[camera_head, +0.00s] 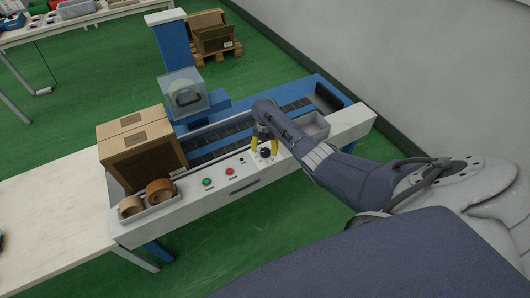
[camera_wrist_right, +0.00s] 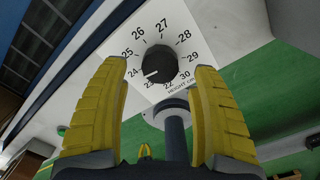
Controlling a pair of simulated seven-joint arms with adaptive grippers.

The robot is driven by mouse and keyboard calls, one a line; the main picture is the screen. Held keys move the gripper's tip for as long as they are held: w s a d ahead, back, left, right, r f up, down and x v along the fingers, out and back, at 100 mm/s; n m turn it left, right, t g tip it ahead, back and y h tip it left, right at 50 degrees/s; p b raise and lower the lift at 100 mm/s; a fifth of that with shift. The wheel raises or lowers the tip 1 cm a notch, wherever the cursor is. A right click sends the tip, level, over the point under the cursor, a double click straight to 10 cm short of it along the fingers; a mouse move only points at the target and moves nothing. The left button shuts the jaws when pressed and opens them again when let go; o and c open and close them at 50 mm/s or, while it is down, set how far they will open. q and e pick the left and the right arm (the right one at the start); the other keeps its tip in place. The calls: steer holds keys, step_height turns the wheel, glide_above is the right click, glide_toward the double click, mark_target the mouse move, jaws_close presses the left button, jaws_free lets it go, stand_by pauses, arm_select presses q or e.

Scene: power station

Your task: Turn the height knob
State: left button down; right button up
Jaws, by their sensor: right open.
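The height knob (camera_wrist_right: 160,64) is a black round dial on a white plate numbered from 22 to 30 and labelled height. Its white mark points to about 23 to 24. In the head view the knob (camera_head: 265,153) sits on the machine's front panel. My right gripper (camera_head: 264,146) is at the knob, coming from the right. In the right wrist view its yellow fingers (camera_wrist_right: 160,85) are open, one on each side of the dial, with gaps between them and the knob. My left gripper does not show.
The packing machine (camera_head: 240,183) has a green button (camera_head: 207,182) and a red button (camera_head: 229,171) left of the knob. A cardboard box (camera_head: 140,146) and tape rolls (camera_head: 160,191) are farther left. A grey tray (camera_head: 314,128) is at right.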

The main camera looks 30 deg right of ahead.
mark_target(265, 151)
steer(key=shift+f, duration=1.5)
steer(key=c, duration=1.3)
